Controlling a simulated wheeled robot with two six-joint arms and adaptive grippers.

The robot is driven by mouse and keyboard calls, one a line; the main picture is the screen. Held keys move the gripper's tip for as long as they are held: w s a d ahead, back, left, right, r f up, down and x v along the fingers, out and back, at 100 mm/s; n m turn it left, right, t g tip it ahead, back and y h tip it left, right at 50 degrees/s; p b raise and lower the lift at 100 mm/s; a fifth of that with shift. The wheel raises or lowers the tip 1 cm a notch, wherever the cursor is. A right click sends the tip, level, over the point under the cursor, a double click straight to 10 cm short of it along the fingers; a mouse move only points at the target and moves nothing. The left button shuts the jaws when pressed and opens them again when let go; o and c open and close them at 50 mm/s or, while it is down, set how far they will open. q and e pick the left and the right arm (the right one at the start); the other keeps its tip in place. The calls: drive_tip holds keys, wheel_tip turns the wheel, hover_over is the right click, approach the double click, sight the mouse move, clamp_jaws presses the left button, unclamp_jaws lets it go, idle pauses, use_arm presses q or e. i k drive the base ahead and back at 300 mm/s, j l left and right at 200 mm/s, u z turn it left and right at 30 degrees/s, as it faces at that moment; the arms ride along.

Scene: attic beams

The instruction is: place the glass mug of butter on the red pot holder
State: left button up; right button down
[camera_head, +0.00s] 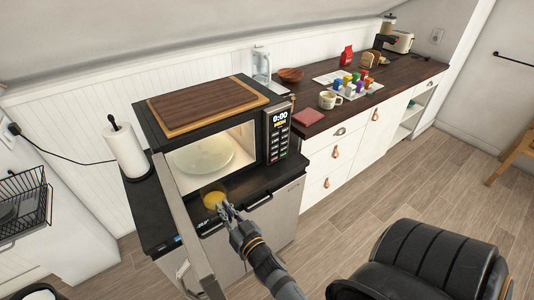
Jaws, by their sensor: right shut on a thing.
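The glass mug of butter (212,199) shows as a small yellow shape in front of the open microwave. My right gripper (226,210) is shut on it, and the fingers hide part of the mug. The red pot holder (308,117) lies flat on the dark wooden counter, right of the microwave. It is bare. My left gripper is not in view.
The microwave (274,148) has its door (187,230) swung open toward me, left of the mug, with a glass plate (203,156) inside. A cream mug (330,99) and several colored blocks stand beyond the pot holder. A black chair (425,262) stands lower right.

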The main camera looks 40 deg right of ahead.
sight(309, 118)
drive_tip(key=l+z, duration=0.25)
drive_tip(key=z, duration=0.25)
drive_tip(key=k+l+z, duration=0.1)
drive_tip(key=l+z, duration=0.25)
drive_tip(key=z, duration=0.15)
drive_tip(key=l+z, duration=0.25)
drive_tip(key=z, duration=0.25)
drive_tip(key=i+l+u, duration=0.35)
drive_tip(key=i+l, duration=0.2)
drive_tip(key=i+u, duration=0.95)
drive_tip(key=k, duration=0.1)
